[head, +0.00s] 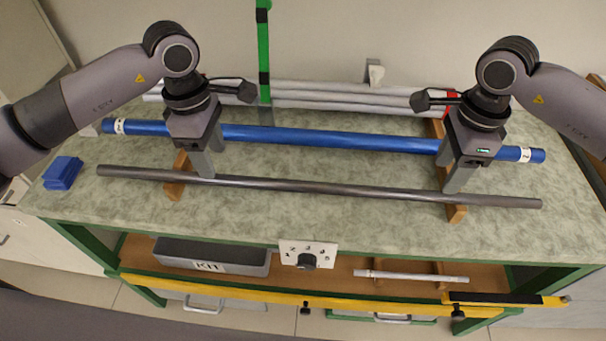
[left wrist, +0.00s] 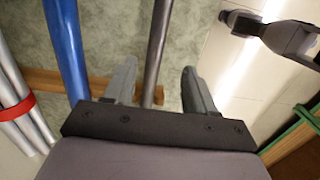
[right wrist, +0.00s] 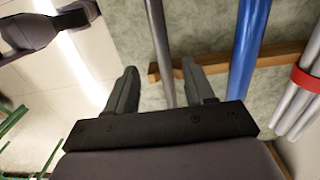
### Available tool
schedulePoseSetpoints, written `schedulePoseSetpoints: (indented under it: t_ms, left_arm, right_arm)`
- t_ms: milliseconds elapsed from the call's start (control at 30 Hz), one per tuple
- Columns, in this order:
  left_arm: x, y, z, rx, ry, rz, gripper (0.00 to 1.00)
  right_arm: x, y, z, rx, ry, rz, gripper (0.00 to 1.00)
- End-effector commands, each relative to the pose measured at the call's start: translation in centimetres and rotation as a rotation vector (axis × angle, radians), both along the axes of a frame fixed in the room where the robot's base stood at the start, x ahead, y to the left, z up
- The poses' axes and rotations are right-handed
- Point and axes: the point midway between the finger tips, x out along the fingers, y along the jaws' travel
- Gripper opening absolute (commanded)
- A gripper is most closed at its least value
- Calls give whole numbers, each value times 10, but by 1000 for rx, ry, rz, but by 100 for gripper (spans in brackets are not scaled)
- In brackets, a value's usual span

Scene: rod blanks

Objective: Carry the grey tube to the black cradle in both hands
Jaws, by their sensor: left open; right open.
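The dark grey tube (head: 320,187) lies across two wooden rests (head: 175,188) (head: 456,212) near the front of the worktop. My left gripper (head: 208,165) is open above its left part. In the left wrist view the tube (left wrist: 157,50) runs between the spread fingers (left wrist: 160,88). My right gripper (head: 455,170) is open above its right part. In the right wrist view the tube (right wrist: 159,50) also runs between the open fingers (right wrist: 162,88), closer to the right one. Whether any finger touches the tube is unclear. I cannot make out a black cradle.
A blue tube (head: 320,140) lies behind the grey one, close to both grippers. Pale tubes (head: 340,103) with a red band lie further back. A green post (head: 263,50) stands behind. A blue block (head: 63,173) is at left. A shelf below holds a KIT bin (head: 208,256).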

Motion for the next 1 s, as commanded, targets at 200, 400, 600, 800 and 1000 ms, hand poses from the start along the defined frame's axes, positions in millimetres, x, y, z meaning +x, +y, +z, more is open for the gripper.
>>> schedulePoseSetpoints:
  t_ms: [200, 400, 600, 800, 1000]
  left_arm:
    - [5, 12, 6, 53, -17, 0, 56]
    - [4, 12, 5, 50, -15, 1, 56]
    - [4, 11, -15, 50, -13, 0, 56]
    - [4, 11, -44, 48, -13, 2, 56]
    - [4, 11, -63, 48, -15, 2, 56]
  right_arm:
    - [2, -5, 2, -20, -6, -1, 53]
    - [2, -5, 1, -19, -5, -1, 53]
    - [1, -4, -19, -18, -1, -1, 53]
    - [1, -4, -48, -18, -3, -1, 53]
    - [1, -4, -66, -18, -4, -1, 53]
